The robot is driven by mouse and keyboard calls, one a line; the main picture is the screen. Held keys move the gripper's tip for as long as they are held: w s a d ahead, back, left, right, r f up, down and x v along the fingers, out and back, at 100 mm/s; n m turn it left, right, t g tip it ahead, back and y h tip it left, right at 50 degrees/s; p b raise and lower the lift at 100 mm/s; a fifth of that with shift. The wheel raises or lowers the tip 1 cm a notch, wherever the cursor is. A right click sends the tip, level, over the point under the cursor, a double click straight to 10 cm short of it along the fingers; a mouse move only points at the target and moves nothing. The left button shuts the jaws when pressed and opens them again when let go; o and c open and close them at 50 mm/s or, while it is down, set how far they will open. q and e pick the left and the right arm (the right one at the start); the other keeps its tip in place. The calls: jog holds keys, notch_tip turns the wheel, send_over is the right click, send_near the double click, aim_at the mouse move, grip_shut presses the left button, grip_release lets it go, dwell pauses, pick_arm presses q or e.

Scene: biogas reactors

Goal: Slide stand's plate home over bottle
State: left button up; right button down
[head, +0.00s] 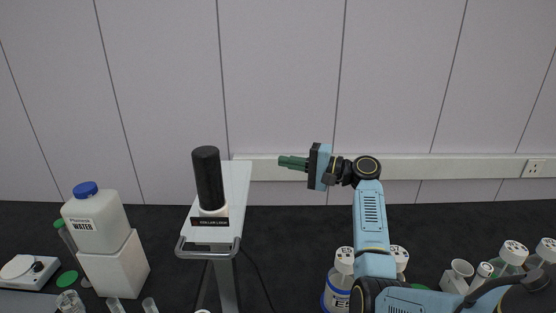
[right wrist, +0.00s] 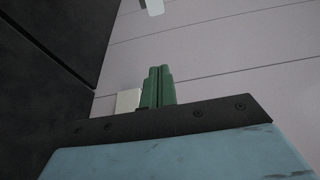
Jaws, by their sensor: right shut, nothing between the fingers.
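The stand (head: 224,262) is at the centre left of the head view, with a white plate (head: 237,185) on top. A black cylinder (head: 208,178) stands upright on the plate, above a dark label and a grey bar handle (head: 208,253). My right gripper (head: 281,162) is raised to the right of the plate, clear of it, with its green fingers pointing left. The fingers are together and empty, and show in the right wrist view (right wrist: 158,87). A white-capped bottle (head: 338,288) stands partly behind my right arm. Whether it is the task's bottle, I cannot tell. My left gripper is out of view.
A water canister (head: 97,222) stands on a white block (head: 118,268) at left, near a small white device (head: 22,268). Several capped bottles (head: 512,256) and a white cup (head: 459,270) stand at right. A cable hangs beside the stand. A white rail (head: 450,168) runs along the wall.

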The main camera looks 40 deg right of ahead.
jog(key=p+x, duration=0.2)
jog(key=x, duration=0.6)
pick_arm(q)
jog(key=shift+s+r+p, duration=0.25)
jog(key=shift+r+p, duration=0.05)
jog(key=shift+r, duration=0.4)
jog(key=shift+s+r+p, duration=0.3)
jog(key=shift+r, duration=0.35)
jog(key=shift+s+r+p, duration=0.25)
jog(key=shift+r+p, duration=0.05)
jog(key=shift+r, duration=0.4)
pick_arm(e)
jog(key=shift+s+a, duration=0.6)
jog(key=shift+s, duration=0.35)
jog(key=shift+s+a, duration=0.65)
jog(key=shift+s, duration=0.3)
jog(key=shift+a, duration=0.1)
